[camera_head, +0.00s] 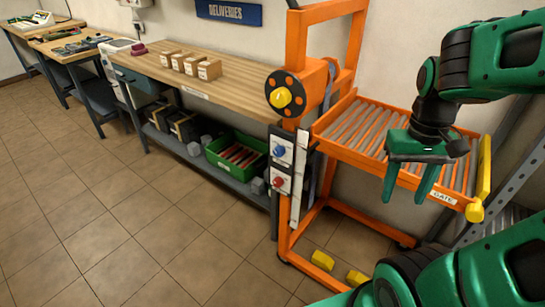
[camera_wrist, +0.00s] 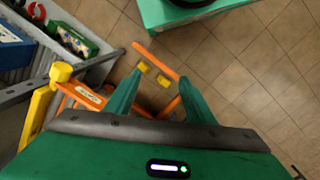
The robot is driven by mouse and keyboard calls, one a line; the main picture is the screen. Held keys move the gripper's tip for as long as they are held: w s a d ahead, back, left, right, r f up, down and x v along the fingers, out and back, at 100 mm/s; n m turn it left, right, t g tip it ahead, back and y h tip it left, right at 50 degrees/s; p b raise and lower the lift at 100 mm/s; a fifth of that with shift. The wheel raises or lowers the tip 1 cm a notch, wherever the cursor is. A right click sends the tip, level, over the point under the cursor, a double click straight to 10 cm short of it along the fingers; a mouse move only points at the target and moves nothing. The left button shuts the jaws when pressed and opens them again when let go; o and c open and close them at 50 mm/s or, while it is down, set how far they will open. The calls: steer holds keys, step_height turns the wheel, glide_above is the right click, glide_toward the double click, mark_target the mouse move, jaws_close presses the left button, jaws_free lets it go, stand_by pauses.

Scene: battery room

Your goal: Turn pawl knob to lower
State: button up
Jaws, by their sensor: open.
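An orange lift frame (camera_head: 297,40) stands right of centre in the head view. It carries a black disc with orange spots and a yellow hub (camera_head: 281,97) on its upper left. Below that, two light plates hold a blue knob (camera_head: 279,151) and a red knob (camera_head: 279,182). No label I can read marks the pawl knob. My gripper (camera_head: 404,203) is open and empty, fingers pointing down, in front of the lift's roller deck and right of the knobs. In the wrist view my gripper (camera_wrist: 160,74) shows floor and yellow pedals (camera_wrist: 153,74) between its fingers; no knob is clearly seen there.
The roller deck (camera_head: 350,125) ends in a yellow-handled gate labelled GATE (camera_head: 443,197). Yellow pedals (camera_head: 322,260) sit low at the lift's base. A wooden bench (camera_head: 235,85) with small boxes and a green crate (camera_head: 218,158) below runs left. Open tiled floor (camera_head: 150,230) lies in front.

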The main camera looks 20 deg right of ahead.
steer(key=w+f+n+g+h, duration=0.2)
steer(key=w+f+n+h, duration=0.35)
steer(key=w, duration=0.55)
steer(key=n+t+h, duration=0.9)
steer(key=n+t, duration=0.4)
steer(key=n, duration=0.9)
glide_toward(276, 153)
steer(key=x, duration=0.8)
steer(key=shift+d, duration=0.2)
steer(key=c, duration=1.1)
